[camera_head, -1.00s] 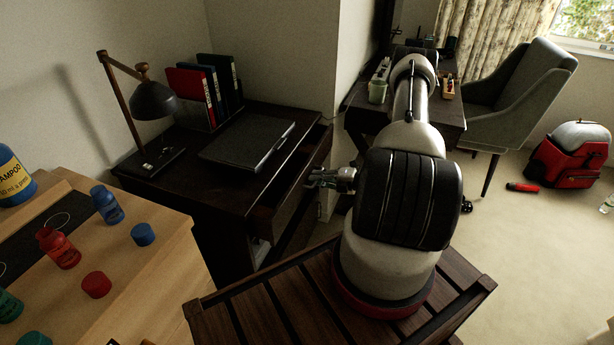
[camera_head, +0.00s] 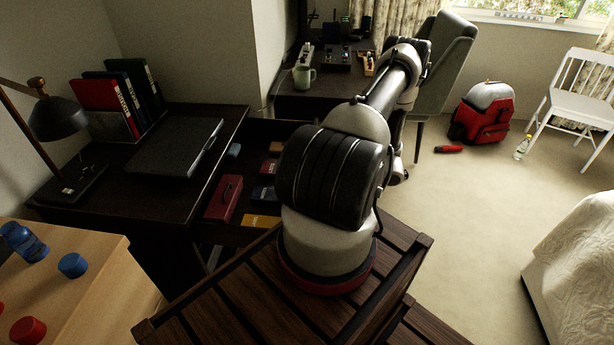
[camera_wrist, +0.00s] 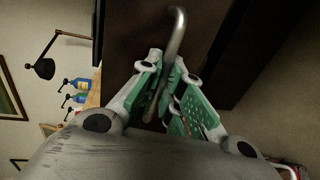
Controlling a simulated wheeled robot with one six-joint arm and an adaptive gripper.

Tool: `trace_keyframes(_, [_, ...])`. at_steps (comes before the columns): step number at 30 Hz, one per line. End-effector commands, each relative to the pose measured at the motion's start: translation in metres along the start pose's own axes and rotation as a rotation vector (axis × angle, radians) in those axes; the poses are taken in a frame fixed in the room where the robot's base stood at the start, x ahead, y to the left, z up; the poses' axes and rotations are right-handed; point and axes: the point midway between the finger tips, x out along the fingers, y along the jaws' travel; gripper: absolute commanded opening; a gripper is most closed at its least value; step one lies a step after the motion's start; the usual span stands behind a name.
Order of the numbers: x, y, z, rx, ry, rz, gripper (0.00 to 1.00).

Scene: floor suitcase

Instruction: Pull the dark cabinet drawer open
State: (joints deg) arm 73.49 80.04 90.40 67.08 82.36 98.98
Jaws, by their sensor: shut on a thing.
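The dark cabinet (camera_head: 185,198) is a desk-like unit against the wall at the left in the head view. Its drawer (camera_head: 247,168) stands open to the right, with small boxes inside. My arm hides the drawer's front and handle there. In the wrist view, the metal bar handle (camera_wrist: 175,38) runs from the dark drawer front (camera_wrist: 130,35) down between the fingers. My gripper (camera_wrist: 163,88), with green finger pads, is shut on this handle. The head view does not show the gripper, which my arm hides.
On the cabinet lie a closed laptop (camera_head: 175,145), a lamp (camera_head: 58,118) and folders (camera_head: 125,98). A light wooden table with bottles and caps (camera_head: 72,265) is at the lower left. Open carpet (camera_head: 460,215) lies to the right, with a red backpack (camera_head: 485,115) beyond.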

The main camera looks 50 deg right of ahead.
Motion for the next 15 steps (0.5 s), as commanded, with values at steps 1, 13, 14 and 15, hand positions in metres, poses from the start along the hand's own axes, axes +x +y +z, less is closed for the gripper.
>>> trace_keyframes(1, [-0.0042, -0.0016, 0.0000, 0.000, -0.001, -0.002, 0.00])
trace_keyframes(13, [-0.0121, -0.0030, -0.0001, 0.001, 0.000, -0.001, 0.00])
trace_keyframes(14, [-0.0120, -0.0030, -0.0001, 0.001, 0.000, -0.001, 0.00])
trace_keyframes(15, [-0.0120, -0.0030, -0.0001, 0.001, 0.000, -0.001, 0.00])
